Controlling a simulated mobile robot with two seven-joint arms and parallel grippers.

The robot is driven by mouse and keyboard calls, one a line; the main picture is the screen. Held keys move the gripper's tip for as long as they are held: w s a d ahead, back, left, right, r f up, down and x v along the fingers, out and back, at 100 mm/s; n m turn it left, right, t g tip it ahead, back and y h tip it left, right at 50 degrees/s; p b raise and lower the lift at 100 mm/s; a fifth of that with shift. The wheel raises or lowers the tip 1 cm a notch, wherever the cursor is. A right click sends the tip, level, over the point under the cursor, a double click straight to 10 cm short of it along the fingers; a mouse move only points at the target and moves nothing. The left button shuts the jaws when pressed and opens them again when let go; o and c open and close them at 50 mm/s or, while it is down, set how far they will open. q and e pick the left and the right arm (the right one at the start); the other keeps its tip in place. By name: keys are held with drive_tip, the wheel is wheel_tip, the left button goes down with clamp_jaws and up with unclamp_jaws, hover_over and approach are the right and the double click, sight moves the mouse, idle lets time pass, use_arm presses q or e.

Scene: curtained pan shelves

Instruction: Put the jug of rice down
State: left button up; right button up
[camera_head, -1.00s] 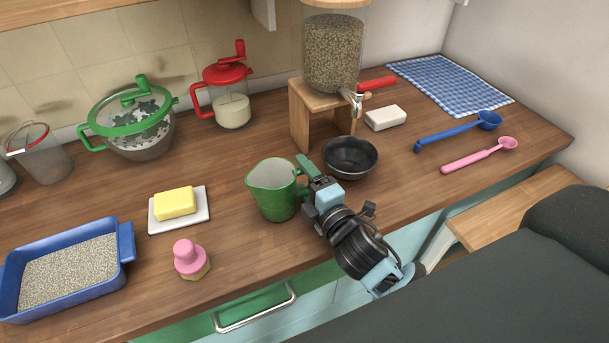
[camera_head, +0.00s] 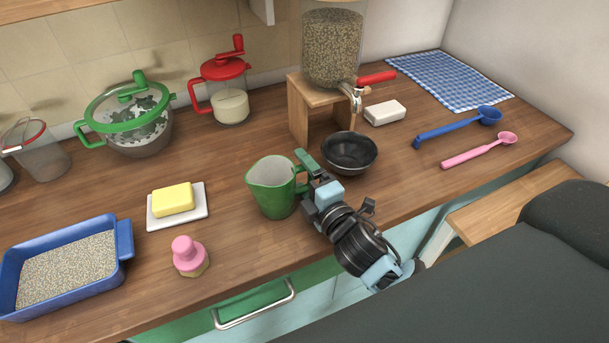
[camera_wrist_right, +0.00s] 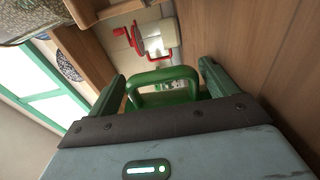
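The green jug (camera_head: 271,190) stands upright on the wooden counter, left of the black bowl. No rice can be made out inside it from here. My right gripper (camera_head: 309,177) is at the jug's handle, on its right side. In the right wrist view the fingers (camera_wrist_right: 163,80) are spread wide, with the green handle (camera_wrist_right: 162,76) between them and gaps at the sides. My left gripper is not in view.
The black bowl (camera_head: 349,153) is close behind my right gripper, in front of the grain dispenser (camera_head: 332,45). A butter dish (camera_head: 196,213), a pink-knobbed item (camera_head: 188,257) and a blue tray (camera_head: 124,240) are to the left. The front right counter is clear.

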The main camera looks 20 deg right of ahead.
drive_tip(key=shift+o, duration=0.8)
drive_tip(key=shift+f, duration=0.15)
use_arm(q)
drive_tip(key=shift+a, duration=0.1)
use_arm(e)
drive_tip(key=shift+s+f, duration=0.1)
drive_tip(key=shift+f, duration=0.1)
drive_tip(key=shift+s+f, duration=0.15)
drive_tip(key=shift+s, duration=0.4)
drive_tip(key=s, duration=0.3)
drive_tip(key=s+b, duration=0.1)
drive_tip(key=s, duration=0.1)
drive_tip(key=shift+s+d, duration=0.1)
drive_tip(key=shift+d, duration=0.25)
drive_tip(key=shift+s+d+r, duration=0.1)
drive_tip(key=shift+s+r, duration=0.15)
drive_tip(key=shift+s, duration=0.45)
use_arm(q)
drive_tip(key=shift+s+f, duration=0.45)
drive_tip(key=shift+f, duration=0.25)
use_arm(e)
drive_tip(key=shift+r, duration=0.35)
clamp_jaws()
